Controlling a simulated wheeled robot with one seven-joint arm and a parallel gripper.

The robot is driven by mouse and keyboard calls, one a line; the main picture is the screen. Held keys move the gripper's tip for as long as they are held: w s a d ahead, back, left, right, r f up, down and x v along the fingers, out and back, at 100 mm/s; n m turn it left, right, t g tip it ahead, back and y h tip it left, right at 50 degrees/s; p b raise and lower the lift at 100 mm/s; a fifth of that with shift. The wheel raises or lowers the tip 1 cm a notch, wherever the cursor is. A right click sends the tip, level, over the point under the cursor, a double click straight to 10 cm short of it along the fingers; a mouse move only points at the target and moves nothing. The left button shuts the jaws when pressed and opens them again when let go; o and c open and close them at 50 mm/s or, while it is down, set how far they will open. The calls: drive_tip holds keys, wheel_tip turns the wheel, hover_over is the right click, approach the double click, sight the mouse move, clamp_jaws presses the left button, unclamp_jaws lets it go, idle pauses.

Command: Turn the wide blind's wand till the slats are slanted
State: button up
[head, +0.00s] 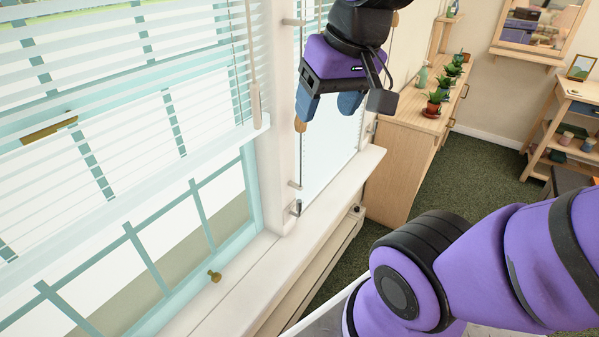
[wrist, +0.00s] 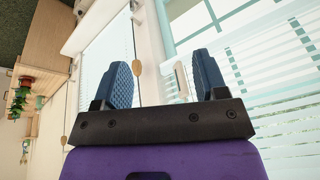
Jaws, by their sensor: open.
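The wide blind (head: 110,110) hangs over the large window at the left of the head view. Its pale slats show gaps with the window behind; their exact tilt is hard to tell. A thin wand (head: 256,100) with a thicker pale grip hangs at the blind's right edge, in front of the white post. In the wrist view, a pale upright piece that looks like this grip (wrist: 181,80) shows between the fingers, beyond them. My gripper (head: 330,106) is open and empty, to the right of the wand and apart from it. Its two blue fingers (wrist: 163,80) are spread wide.
A white post (head: 281,130) separates the wide window from a narrower one (head: 322,150). A wooden cord knob (head: 300,124) hangs near my left finger. The sill (head: 325,195) runs below. A wooden cabinet (head: 400,160) with potted plants stands behind; a shelf (head: 565,135) is at right.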

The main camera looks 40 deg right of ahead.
wheel_tip(320, 180, down, 2)
drive_tip(key=w+m+g+y, duration=0.1)
drive_tip(key=w+m+g, duration=0.1)
drive_tip(key=w, duration=0.1)
drive_tip(key=m+t+y, duration=0.9)
drive_tip(key=m+y, duration=0.4)
drive_tip(key=m, duration=0.9)
approach(300, 122)
drive_tip(key=shift+n, duration=0.3)
drive_tip(key=x, duration=0.3)
drive_tip(key=w+x, duration=0.1)
drive_tip(key=x, duration=0.2)
drive_tip(key=d+f+x, duration=0.1)
drive_tip(key=x, duration=0.3)
drive_tip(key=shift+w, duration=0.15)
wheel_tip(300, 122, down, 16)
drive_tip(key=shift+d+f, duration=0.1)
drive_tip(key=shift+f, duration=0.15)
